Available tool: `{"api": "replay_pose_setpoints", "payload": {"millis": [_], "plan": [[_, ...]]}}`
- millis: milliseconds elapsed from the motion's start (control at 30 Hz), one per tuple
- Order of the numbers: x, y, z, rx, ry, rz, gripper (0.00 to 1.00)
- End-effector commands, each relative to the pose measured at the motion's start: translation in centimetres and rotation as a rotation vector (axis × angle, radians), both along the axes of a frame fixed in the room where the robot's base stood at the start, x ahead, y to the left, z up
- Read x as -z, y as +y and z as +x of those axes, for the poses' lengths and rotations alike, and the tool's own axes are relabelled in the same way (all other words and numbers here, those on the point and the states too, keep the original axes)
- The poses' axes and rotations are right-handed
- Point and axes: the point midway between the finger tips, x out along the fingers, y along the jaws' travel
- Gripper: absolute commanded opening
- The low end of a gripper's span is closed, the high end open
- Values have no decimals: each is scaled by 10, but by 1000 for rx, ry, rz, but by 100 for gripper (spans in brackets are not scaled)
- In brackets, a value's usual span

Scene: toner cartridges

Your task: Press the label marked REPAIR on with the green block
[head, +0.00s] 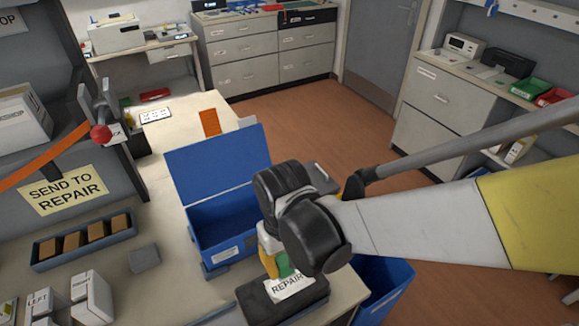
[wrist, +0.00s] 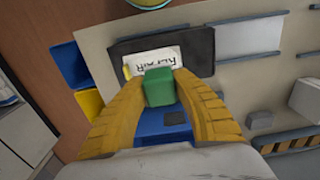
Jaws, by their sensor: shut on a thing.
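The white label marked REPAIR (head: 291,287) lies on a dark toner cartridge (head: 262,309) at the table's front edge. In the wrist view the label (wrist: 168,59) lies on the cartridge (wrist: 203,50) and looks slightly askew. My gripper (wrist: 158,84) has its yellow fingers shut on the green block (wrist: 158,90). In the head view the block (head: 285,265) is at the label's upper left edge, and it covers part of the label in the wrist view. I cannot tell whether block and label touch. My wrist hides part of the cartridge's surroundings in the head view.
An open blue box (head: 215,172) stands just behind the cartridge. A blue bin (head: 385,285) is off the table's right edge. A tray of brown blocks (head: 85,253), a grey block (head: 144,258) and white boxes (head: 92,297) are to the left.

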Motion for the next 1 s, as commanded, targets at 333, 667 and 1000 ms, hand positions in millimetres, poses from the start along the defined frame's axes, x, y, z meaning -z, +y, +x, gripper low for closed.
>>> {"api": "replay_pose_setpoints", "payload": {"millis": [333,667,1000], "plan": [[23,1,-1,-2,0,0,4],[57,1,-1,-2,0,0,4],[59,1,-1,-2,0,0,4]]}}
